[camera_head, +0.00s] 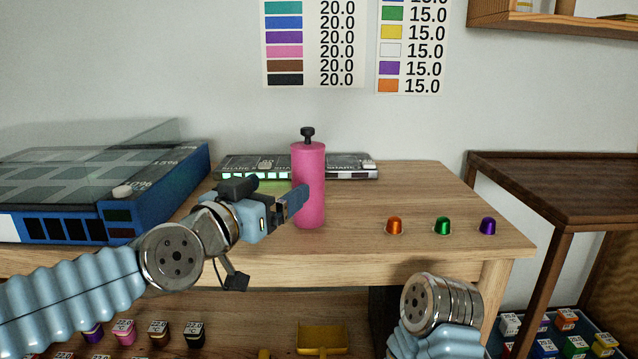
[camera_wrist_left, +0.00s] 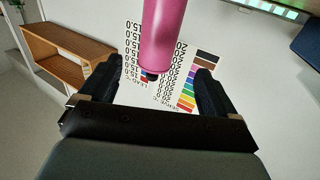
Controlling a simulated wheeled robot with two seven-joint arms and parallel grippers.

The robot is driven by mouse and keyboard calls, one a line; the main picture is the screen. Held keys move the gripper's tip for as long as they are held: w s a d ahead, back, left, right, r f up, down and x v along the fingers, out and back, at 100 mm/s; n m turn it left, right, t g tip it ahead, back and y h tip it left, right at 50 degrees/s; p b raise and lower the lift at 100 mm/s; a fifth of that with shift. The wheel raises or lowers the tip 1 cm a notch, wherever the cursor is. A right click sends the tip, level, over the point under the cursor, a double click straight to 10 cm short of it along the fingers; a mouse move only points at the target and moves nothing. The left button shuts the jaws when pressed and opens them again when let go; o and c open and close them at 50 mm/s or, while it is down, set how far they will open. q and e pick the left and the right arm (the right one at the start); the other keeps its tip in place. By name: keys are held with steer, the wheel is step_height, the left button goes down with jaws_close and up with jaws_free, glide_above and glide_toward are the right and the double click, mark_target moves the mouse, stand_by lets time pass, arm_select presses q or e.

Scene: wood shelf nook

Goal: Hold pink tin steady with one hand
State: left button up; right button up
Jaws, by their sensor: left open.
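The pink tin (camera_head: 311,190) is a tall cylinder with a black knob on top. It stands upright on the wooden table (camera_head: 410,190) in the head view. My left gripper (camera_head: 297,203) is at the tin's left side, about mid-height, with a finger overlapping its edge. In the left wrist view the tin (camera_wrist_left: 168,35) is between the two open fingers of the left gripper (camera_wrist_left: 165,90), with space showing on both sides. My right arm shows at the lower right of the head view, but its gripper is not visible.
Orange (camera_head: 394,226), green (camera_head: 442,226) and purple (camera_head: 488,226) capsules sit to the right on the table. A blue box-like unit (camera_head: 165,200) fills the left. A flat panel with lit green parts (camera_head: 350,172) lies behind the tin. A dark wooden shelf (camera_head: 560,175) stands at right.

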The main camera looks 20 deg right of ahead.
mark_target(299, 174)
arm_select(q)
steer(key=p+x, duration=0.3)
steer(key=x, duration=0.5)
steer(key=shift+w+d, duration=0.1)
steer(key=shift+d, duration=0.1)
steer(key=p+x, duration=0.1)
steer(key=x, duration=0.3)
steer(key=shift+d+r+p, duration=0.2)
steer(key=shift+d+p, duration=0.15)
steer(key=shift+w+d+f, duration=0.1)
steer(key=shift+w+d, duration=0.05)
steer(key=shift+w, duration=0.15)
arm_select(e)
steer(key=r, duration=0.1)
steer(key=a+r, duration=0.1)
steer(key=r, duration=0.3)
steer(key=shift+s+a, duration=0.3)
arm_select(q)
steer(key=shift+c, duration=0.5)
steer(key=c, duration=1)
